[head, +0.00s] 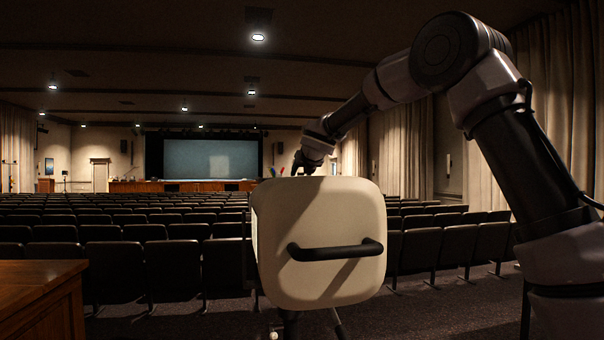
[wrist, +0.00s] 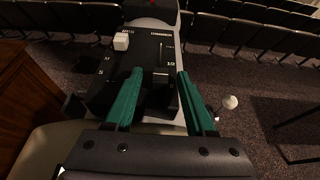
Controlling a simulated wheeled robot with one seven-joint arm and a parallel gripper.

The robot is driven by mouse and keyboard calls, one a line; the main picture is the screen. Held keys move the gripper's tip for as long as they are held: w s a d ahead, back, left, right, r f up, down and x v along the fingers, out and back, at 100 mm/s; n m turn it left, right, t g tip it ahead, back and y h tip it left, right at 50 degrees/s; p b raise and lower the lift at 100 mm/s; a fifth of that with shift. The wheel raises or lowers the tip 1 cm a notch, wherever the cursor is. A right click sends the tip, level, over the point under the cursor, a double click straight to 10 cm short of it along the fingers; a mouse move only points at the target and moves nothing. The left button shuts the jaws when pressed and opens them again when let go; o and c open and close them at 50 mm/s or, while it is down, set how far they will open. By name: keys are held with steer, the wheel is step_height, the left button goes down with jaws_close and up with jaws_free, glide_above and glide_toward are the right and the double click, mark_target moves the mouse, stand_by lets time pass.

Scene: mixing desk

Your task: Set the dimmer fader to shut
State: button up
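In the wrist view, a dark control panel (wrist: 147,60) with white markings lies below my gripper (wrist: 160,74). A cream fader cap (wrist: 121,41) sits near the far end of the left track. A dark cap or block (wrist: 160,98) sits on the right track, between my two teal fingers and nearer the wrist. My gripper is open, and no contact with either cap shows. In the head view, my gripper (head: 308,162) is above the cream housing (head: 320,215), which hides the panel and the fingertips.
The housing has a black bar handle (head: 335,250) facing me. A wooden desk (head: 40,298) is at the lower left. Rows of dark seats (head: 170,265) fill the hall beyond, with carpet (head: 455,305) to the right.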

steer(key=shift+s, duration=0.1)
steer(key=v, duration=1)
steer(key=shift+s+d+r, duration=0.1)
steer(key=shift+s+r, duration=0.05)
steer(key=shift+s, duration=0.15)
steer(key=s+d+f+m+g+h, duration=0.1)
steer(key=s+d+m+h, duration=0.1)
steer(key=s+d+m, duration=0.65)
steer(key=s+d+f+m+g+h, duration=0.1)
steer(key=s+d+f+m+h, duration=0.15)
steer(key=d+m, duration=1)
steer(key=s+d+f+m+g, duration=0.1)
steer(key=s+d+f+m, duration=0.1)
steer(key=s+m, duration=0.5)
steer(key=s+d+f+m+g+y, duration=0.1)
steer(key=s+d+f+m, duration=0.2)
steer(key=s+f+m, duration=0.2)
steer(key=s+d+f+m+g+y, duration=0.1)
steer(key=s+d+f+m, duration=0.2)
steer(key=s+m, duration=0.7)
steer(key=shift+s+f+m+g, duration=0.2)
steer(key=shift+s+m+g, duration=0.1)
